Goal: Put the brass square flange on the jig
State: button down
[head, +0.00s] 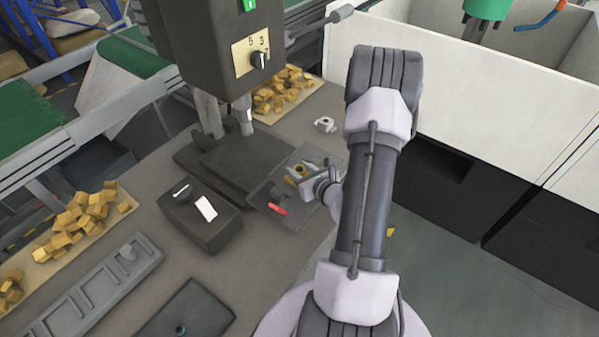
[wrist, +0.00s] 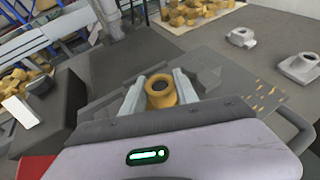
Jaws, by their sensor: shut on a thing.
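The brass square flange (wrist: 161,97) is between the two fingers of my gripper (wrist: 160,84) in the wrist view, with its round collar and dark bore facing the camera. My gripper is shut on it. In the head view my gripper (head: 304,173) and a bit of the brass show over a dark grey plate (head: 264,194) in front of the press, which looks like the jig. A stepped dark block (wrist: 210,78) on that plate is beside the right finger in the wrist view. The flange's lower part is hidden, so I cannot tell whether it touches the plate.
The press (head: 205,45) stands behind the plate. A control box (head: 200,215) is left of it, and a red handle (head: 278,209) lies at the plate's front. Grey flanges (wrist: 299,67) stand to the right. Brass blocks (head: 75,225) lie on trays. A white-walled tank (head: 450,95) is at the right.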

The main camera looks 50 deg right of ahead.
jog(key=shift+r, duration=0.2)
jog(key=shift+f, duration=0.2)
jog(key=c, duration=0.9)
grip_release()
jog(key=shift+c, duration=0.2)
